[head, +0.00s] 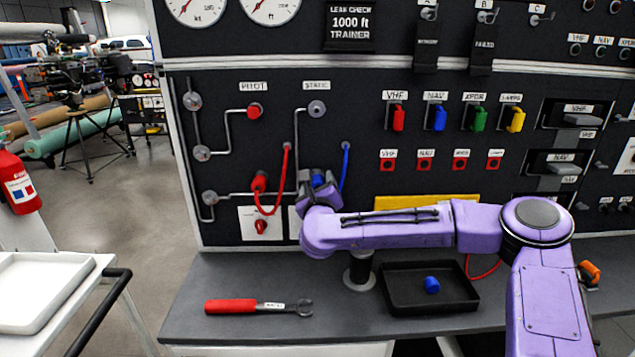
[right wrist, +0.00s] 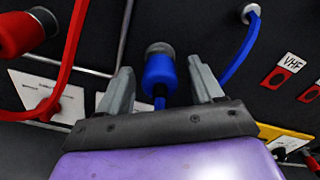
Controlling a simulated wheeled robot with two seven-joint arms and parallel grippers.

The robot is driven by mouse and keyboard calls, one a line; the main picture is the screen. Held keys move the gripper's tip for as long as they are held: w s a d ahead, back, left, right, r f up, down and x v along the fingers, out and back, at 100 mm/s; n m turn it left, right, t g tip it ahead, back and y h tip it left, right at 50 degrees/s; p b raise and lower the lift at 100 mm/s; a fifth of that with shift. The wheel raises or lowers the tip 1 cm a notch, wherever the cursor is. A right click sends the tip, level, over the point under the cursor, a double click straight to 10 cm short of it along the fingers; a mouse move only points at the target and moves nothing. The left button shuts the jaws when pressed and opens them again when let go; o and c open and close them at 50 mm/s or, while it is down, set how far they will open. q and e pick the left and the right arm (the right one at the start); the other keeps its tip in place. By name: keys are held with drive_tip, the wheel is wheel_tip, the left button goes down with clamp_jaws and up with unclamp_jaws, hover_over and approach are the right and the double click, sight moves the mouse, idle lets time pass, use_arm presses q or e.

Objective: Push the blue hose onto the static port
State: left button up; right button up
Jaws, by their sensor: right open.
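The blue hose (head: 345,165) hangs from a panel hole and its thick blue end (head: 318,179) is low on the panel, below the static port (head: 316,109). The static port is a bare grey round fitting under the STATIC label. My right gripper (head: 317,185) is at the hose end, partly hiding it. In the right wrist view the blue hose end (right wrist: 160,70) lies between the open fingers of my right gripper (right wrist: 164,85), with gaps on both sides. A grey metal piece shows at its tip; I cannot tell whether it is seated there. My left gripper is not in view.
A red hose (head: 285,165) hangs just left of my gripper, and a red cap (head: 254,111) is on the pitot-side port. A black tray (head: 398,302) with a blue cap (head: 432,285) and a red-handled wrench (head: 258,306) lie on the grey bench (head: 235,275).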

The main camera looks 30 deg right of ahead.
idle(0.4)
drive_tip(key=shift+b, duration=0.45)
clamp_jaws()
drive_tip(key=shift+s+a, duration=0.1)
drive_tip(key=shift+s+a, duration=0.2)
drive_tip(key=shift+s, duration=0.25)
drive_tip(key=shift+b+v, duration=0.55)
drive_tip(key=shift+v, duration=0.95)
